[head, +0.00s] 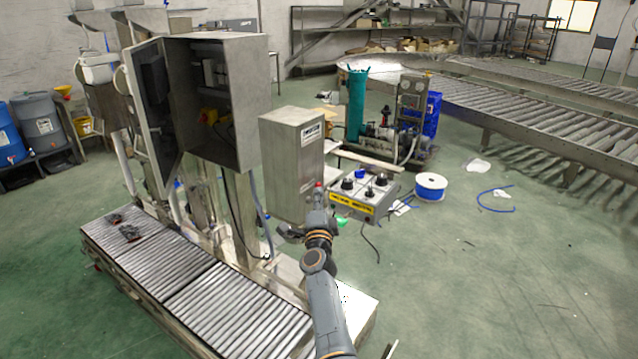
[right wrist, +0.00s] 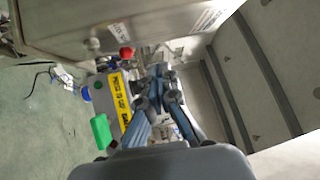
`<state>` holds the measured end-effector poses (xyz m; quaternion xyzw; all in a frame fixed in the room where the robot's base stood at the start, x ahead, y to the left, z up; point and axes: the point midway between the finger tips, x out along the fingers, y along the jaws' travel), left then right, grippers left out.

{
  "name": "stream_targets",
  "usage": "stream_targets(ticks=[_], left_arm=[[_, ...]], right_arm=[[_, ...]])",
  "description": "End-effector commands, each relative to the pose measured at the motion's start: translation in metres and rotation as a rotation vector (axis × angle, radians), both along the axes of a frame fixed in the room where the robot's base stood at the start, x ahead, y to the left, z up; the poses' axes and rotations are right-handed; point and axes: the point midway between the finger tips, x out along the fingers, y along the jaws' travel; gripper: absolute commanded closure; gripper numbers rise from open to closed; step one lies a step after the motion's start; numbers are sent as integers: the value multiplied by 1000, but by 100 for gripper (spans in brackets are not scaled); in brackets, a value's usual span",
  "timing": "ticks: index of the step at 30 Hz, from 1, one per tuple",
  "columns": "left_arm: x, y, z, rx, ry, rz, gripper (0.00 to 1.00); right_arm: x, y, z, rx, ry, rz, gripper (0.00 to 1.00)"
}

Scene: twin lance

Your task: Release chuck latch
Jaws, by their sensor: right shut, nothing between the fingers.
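My right gripper (head: 318,206) reaches up from the bottom of the head view, in front of a grey control box (head: 385,205) with a yellow label and dark knobs. In the right wrist view its fingers (right wrist: 159,74) are together with nothing between them. A red knob (head: 319,186) shows just beyond the gripper; in the right wrist view the red knob (right wrist: 126,53) is left of the fingertips, apart from them. A green part (right wrist: 101,131) shows below the yellow label (right wrist: 120,96). I cannot tell which part is the chuck latch. My left gripper is out of view.
A grey metal cabinet (head: 291,160) stands behind the gripper. An open electrical cabinet (head: 240,90) stands left of it, above a roller conveyor (head: 225,305). A blue-and-white spool (head: 430,187) lies on the floor to the right. The green floor at right is mostly clear.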

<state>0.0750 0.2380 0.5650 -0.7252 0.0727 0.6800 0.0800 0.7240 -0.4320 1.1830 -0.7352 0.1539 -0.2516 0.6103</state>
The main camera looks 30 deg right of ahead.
Motion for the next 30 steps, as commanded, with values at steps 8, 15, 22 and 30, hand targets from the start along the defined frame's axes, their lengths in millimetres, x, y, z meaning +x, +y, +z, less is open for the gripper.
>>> stream_targets(ticks=[8,15,22,30], left_arm=[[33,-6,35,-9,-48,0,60],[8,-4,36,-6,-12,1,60],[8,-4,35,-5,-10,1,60],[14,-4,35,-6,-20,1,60]], right_arm=[[-29,17,14,0,1,1,100],[-35,21,14,0,0,0,100],[-34,21,14,0,0,0,100],[-34,22,11,-3,6,3,100]])
